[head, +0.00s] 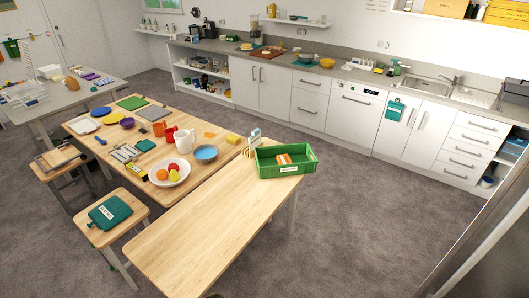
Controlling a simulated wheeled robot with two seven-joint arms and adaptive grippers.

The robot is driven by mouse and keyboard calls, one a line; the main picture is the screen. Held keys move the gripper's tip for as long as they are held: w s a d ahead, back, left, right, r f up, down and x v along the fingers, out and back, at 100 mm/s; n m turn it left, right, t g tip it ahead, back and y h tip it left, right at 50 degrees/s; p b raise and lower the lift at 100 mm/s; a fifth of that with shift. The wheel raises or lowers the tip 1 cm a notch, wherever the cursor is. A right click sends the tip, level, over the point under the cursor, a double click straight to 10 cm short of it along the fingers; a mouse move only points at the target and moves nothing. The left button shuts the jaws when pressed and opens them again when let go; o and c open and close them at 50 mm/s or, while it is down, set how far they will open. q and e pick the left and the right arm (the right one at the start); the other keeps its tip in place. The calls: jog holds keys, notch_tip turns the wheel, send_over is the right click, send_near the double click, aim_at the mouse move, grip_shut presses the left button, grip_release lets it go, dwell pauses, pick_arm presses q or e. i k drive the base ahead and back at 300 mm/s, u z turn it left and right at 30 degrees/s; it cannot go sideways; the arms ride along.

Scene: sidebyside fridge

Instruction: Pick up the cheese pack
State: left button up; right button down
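I cannot tell for sure which thing is the cheese pack. A small orange pack with a pale band (284,159) lies in a green crate (287,172) at the far end of the bare wooden table. A small yellow block (233,139) lies on the neighbouring wooden table, near its right edge. A flat orange-yellow piece (210,134) lies left of that block. Neither of my grippers shows in the head view, so their state is hidden.
The near wooden table (205,235) is mostly bare. The neighbouring table holds a fruit bowl (168,173), a white jug (184,140) and a blue bowl (206,153). A stool (117,217) stands at left. Open floor lies before the counter.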

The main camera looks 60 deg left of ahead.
aim_at(282, 159)
jog(key=u, duration=0.6)
jog(key=i, duration=1.75)
jog(key=u, duration=1.65)
jog(key=i, duration=0.9)
jog(key=u, duration=1.1)
